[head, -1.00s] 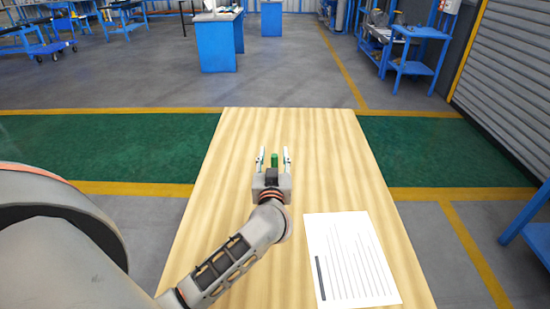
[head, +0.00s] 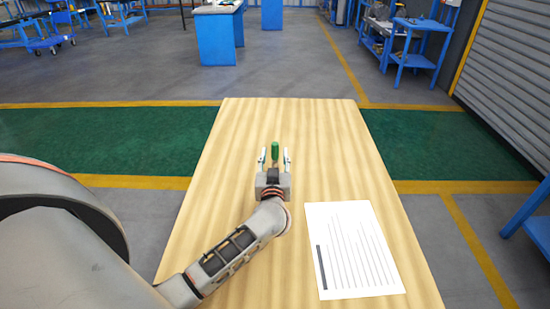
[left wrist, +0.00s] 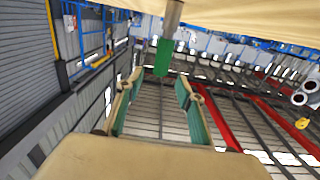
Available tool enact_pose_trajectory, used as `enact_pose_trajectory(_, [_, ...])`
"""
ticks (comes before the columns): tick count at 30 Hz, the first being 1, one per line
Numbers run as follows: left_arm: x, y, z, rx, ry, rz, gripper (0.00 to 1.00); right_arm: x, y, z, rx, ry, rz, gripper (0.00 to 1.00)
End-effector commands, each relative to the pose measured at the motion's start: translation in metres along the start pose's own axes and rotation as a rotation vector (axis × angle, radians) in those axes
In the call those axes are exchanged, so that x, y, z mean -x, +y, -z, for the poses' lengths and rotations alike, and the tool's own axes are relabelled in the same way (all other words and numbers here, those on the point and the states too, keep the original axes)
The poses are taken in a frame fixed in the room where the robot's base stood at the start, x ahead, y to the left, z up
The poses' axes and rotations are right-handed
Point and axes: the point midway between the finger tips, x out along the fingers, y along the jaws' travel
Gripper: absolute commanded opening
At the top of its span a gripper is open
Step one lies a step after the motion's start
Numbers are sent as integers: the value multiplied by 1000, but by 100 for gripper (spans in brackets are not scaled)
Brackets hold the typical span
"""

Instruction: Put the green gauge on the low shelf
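The green gauge (head: 275,150) shows as a slim green cylinder over the wooden table, between the two fingers of my left gripper (head: 274,157). In the left wrist view, where the table is at the top, the gauge (left wrist: 163,58) has a green grip and a metal shank on the table side. It sits between the fingertips of the left gripper (left wrist: 160,82), with gaps on both sides. The left gripper is open. My right gripper is out of view. No low shelf can be told for certain.
The wooden table (head: 330,150) is mostly bare. A printed white sheet (head: 352,250) lies on its right near part. A blue shelved stand (head: 415,50) is at the far right, and blue furniture (head: 540,238) at the right edge. Blue benches stand farther back.

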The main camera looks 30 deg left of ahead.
Motion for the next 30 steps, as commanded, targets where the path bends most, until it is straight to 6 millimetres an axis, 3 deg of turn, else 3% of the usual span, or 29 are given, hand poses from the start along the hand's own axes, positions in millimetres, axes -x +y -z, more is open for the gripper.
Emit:
enact_pose_trajectory(7, [-36,0,-1,0,0,1,38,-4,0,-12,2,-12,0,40])
enact_pose_trajectory(17, [-42,0,0,0,-1,0,38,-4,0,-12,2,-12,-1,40])
enact_pose_trajectory(21, [-41,0,0,0,-1,0,1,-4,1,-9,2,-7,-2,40])
enact_pose_trajectory(30, [-41,0,1,0,1,0,0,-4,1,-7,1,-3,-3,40])
